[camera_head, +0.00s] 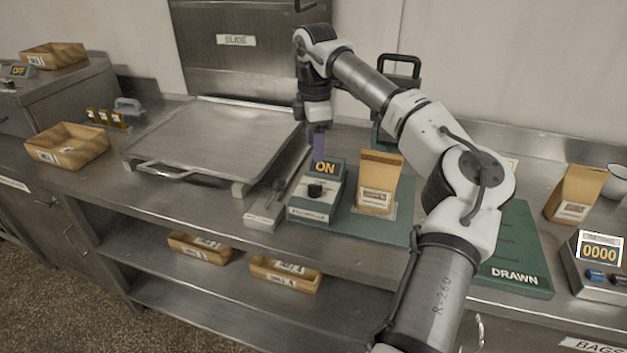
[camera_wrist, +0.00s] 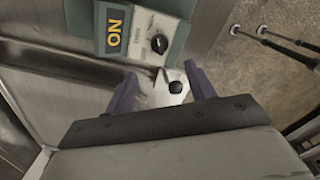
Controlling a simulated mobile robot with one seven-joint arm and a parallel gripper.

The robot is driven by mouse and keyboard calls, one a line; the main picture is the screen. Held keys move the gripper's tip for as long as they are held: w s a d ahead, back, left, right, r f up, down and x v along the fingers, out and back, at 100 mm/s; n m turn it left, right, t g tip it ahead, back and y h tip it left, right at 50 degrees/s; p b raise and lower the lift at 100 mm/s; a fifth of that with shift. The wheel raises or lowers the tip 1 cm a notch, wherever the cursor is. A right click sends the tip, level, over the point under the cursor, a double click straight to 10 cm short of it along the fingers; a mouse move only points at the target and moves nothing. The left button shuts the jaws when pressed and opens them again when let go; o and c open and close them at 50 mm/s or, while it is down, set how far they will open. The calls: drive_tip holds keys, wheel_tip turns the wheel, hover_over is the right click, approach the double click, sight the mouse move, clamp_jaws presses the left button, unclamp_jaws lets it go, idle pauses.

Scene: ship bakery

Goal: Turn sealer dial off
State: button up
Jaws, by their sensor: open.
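The sealer (camera_head: 310,209) is a small green box with a pale front panel on the counter. Its lit display (camera_head: 326,168) reads ON, and the display also shows in the wrist view (camera_wrist: 115,31). Its black dial (camera_head: 316,189) sits below the display; in the wrist view the dial (camera_wrist: 159,44) lies beyond my fingertips. My gripper (camera_head: 318,145) points down above and behind the sealer in the head view. In the wrist view its purple fingers (camera_wrist: 160,82) are open and apart from the dial, with nothing held between them.
A metal bar with a black knob (camera_wrist: 176,87) lies beside the sealer, between my fingers in the wrist view. A paper bag (camera_head: 379,182) stands close right of the sealer. A steel tray (camera_head: 215,140) is left. A counter device (camera_head: 598,265) reads 0000 at far right.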

sight(315, 189)
wheel_tip(315, 189, down, 12)
drive_tip(key=p, duration=0.3)
drive_tip(key=shift+a+r, duration=0.1)
drive_tip(key=shift+r, duration=0.15)
drive_tip(key=shift+c, duration=0.3)
drive_tip(key=c, duration=0.9)
